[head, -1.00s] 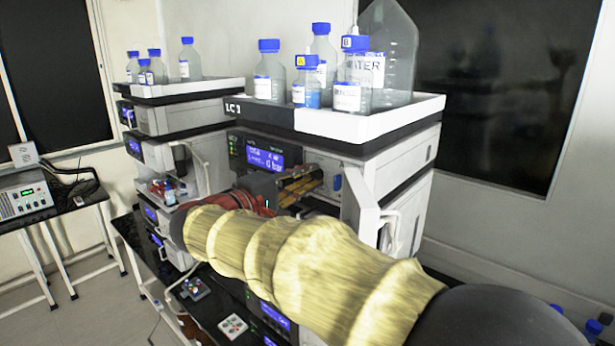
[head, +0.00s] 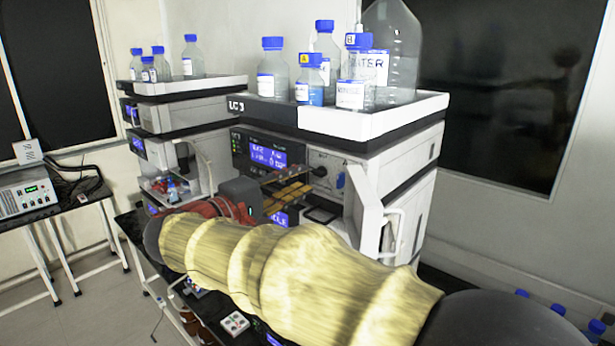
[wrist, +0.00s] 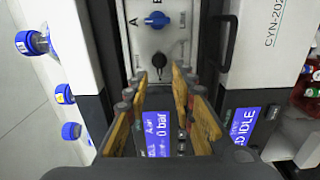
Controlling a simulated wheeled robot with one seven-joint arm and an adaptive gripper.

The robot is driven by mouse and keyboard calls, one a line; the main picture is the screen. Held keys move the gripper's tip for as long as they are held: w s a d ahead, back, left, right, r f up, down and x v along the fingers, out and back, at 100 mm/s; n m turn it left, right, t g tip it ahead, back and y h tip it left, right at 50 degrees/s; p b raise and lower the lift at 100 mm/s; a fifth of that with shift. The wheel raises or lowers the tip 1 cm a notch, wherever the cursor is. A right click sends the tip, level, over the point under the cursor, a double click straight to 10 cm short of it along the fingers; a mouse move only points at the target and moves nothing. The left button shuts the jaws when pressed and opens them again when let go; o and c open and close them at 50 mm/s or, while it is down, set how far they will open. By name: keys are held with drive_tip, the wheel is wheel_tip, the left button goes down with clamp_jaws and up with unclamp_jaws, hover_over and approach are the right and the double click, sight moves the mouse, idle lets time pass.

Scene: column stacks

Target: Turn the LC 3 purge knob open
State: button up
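The LC 3 stack (head: 237,106) has a light pump panel (head: 333,168) beside a lit blue display (head: 268,156). A dark round knob (head: 320,171) and a blue knob (head: 340,181) sit on that panel. In the wrist view the blue knob (wrist: 157,20) is near the top, and the dark knob (wrist: 159,62) lies below it, beyond my fingertips. I cannot tell from labels which is the purge knob. My gripper (head: 303,180) is open and empty, its orange-padded fingers apart, left of the panel knobs. The fingers also show in the wrist view (wrist: 158,85).
Several blue-capped bottles (head: 271,75) stand in the tray (head: 365,124) on top of the stack. A white bracket-like frame (head: 367,215) juts out right of the panel. A second stack (head: 165,120) stands to the left.

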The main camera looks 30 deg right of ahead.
drive_tip(key=v, duration=0.7)
drive_tip(key=shift+a, duration=0.25)
